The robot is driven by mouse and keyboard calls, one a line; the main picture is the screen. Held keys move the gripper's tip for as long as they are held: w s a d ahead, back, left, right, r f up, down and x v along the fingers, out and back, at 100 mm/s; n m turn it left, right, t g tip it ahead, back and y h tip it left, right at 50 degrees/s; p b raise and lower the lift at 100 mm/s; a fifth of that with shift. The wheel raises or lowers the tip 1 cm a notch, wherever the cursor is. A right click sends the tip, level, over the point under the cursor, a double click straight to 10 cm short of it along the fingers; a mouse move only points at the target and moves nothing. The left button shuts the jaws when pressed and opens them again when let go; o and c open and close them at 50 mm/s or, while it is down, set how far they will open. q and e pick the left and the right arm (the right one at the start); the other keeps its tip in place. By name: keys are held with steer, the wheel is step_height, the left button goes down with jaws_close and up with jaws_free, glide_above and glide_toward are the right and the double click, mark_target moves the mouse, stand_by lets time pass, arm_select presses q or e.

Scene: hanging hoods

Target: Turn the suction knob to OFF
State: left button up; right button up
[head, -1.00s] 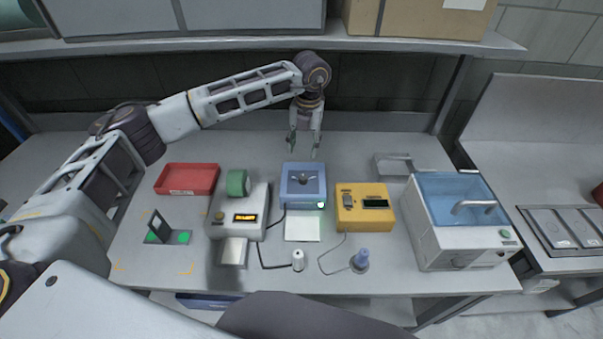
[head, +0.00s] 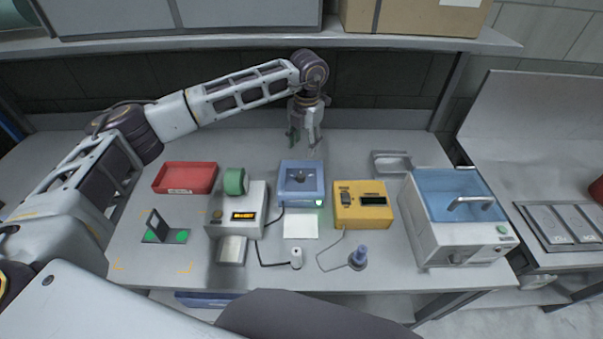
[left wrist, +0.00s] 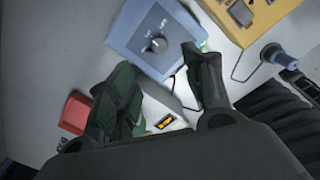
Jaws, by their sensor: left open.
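The suction knob (head: 299,176) is a dark pointer knob on top of a blue box (head: 287,201) in the middle of the bench. The knob (left wrist: 157,45) also shows in the left wrist view, on the box's face with small markings beside it; "OFF" seems to be one, though the print is small. A small green light glows on the box's front. My left gripper (head: 303,141) is open and empty, above and behind the box, apart from the knob. In the left wrist view its two dark fingers (left wrist: 160,65) spread below the knob. My right gripper is not in view.
Left of the box stand a grey unit with an orange display (head: 244,216), green tape (head: 235,181) and a red tray (head: 184,178). On the right are a yellow meter (head: 362,215) and a blue-lidded bath (head: 452,190). A shelf (head: 270,43) overhangs the back. Cables lie in front.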

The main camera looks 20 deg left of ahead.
mark_target(301, 175)
arm_select(q)
steer(key=f+p, duration=0.1)
steer(key=f, duration=0.3)
steer(key=f+p, duration=0.1)
steer(key=f, duration=0.8)
steer(key=shift+w+a+f+p, duration=0.1)
steer(key=shift+a+f+p, duration=0.25)
steer(key=shift+p, duration=0.05)
steer(key=shift+c, duration=0.3)
steer(key=c, duration=1)
